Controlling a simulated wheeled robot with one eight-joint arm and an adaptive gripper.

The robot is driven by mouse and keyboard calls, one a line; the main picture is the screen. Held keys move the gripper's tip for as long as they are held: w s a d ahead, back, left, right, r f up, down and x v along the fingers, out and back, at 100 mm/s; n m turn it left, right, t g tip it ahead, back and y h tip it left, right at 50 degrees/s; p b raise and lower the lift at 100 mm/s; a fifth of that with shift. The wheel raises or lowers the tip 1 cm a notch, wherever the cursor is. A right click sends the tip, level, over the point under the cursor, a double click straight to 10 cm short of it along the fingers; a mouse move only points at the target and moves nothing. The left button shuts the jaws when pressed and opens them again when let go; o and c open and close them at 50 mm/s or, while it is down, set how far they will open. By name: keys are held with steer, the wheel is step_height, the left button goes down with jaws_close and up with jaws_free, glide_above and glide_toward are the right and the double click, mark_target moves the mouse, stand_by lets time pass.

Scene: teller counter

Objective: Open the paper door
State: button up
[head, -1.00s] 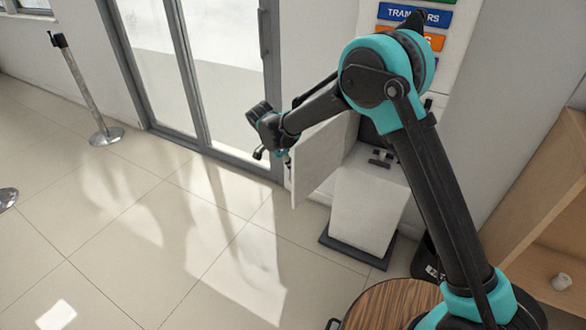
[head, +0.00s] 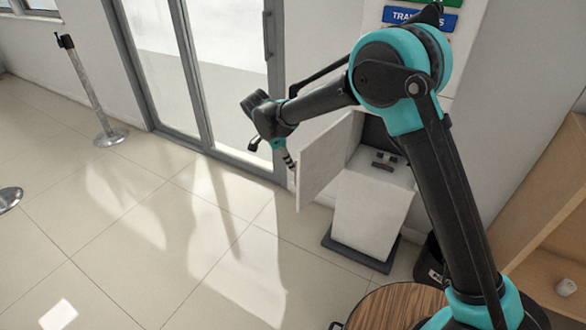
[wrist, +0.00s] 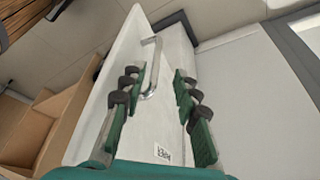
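The paper door (head: 326,158) is a white panel standing swung out from the front of the white kiosk (head: 368,212). In the wrist view the door (wrist: 125,45) fills the middle, with a metal bar handle (wrist: 153,68) and a small printed label low on it. My gripper (head: 288,158) is at the door's left, outer edge in the head view. In the wrist view my gripper (wrist: 157,74) has its fingers well apart, with the handle showing between them. I see no grip on the handle, and how deep it lies between the fingers is unclear.
Glass doors (head: 200,70) stand behind my gripper. A round wooden top (head: 398,306) is close in front, a dark bin (head: 434,268) beside the kiosk, and wooden shelving (head: 545,215) at right.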

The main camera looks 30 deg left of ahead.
steer(key=v, duration=0.6)
steer(key=shift+r, duration=0.4)
steer(key=shift+s+a, duration=0.15)
steer(key=shift+s, duration=0.05)
